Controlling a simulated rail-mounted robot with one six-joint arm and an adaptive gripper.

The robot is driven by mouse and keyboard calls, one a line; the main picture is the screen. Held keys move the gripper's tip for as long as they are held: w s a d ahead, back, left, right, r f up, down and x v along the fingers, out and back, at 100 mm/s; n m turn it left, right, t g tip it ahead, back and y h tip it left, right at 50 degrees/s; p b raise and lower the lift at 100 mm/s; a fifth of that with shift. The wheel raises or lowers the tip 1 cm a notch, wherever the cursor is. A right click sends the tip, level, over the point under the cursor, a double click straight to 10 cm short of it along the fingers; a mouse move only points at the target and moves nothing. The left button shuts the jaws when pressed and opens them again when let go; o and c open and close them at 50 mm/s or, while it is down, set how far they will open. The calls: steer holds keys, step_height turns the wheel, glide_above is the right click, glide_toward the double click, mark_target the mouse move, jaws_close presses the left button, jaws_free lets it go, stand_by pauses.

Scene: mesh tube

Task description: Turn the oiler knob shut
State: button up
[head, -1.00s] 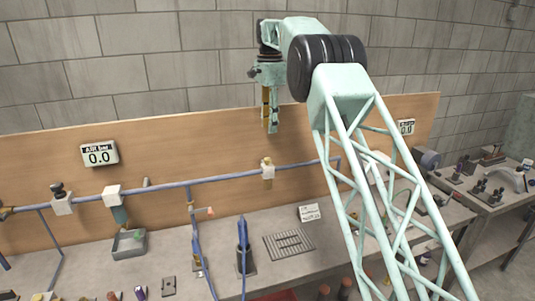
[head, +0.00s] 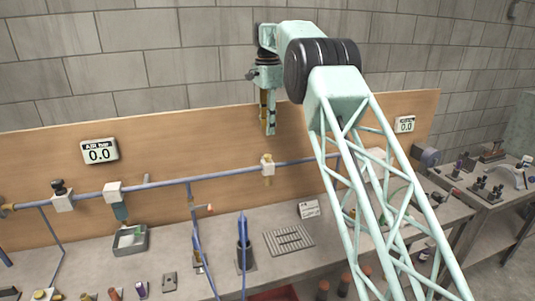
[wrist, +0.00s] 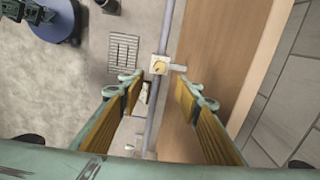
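A small white block with a brass-coloured knob, which looks like the oiler (head: 267,160), sits on the blue pipe along the wooden backboard in the head view. In the wrist view the oiler (wrist: 158,66) shows from above, with its round knob on top, just beyond and between the fingertips. My gripper (head: 269,133) points down above the oiler, apart from it. In the wrist view my gripper (wrist: 168,88) is open, with nothing between its brass-lined fingers. Whether the knob is open or shut I cannot tell.
The blue pipe (head: 225,178) runs along the wooden backboard (head: 200,145). The space directly above the oiler is clear.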

mark_target(268, 155)
step_height(268, 155, down, 12)
steer(key=shift+f+b, duration=0.15)
steer(key=shift+b, duration=0.15)
stand_by(0.4)
steer(key=shift+c, duration=0.4)
steer(key=c, duration=0.8)
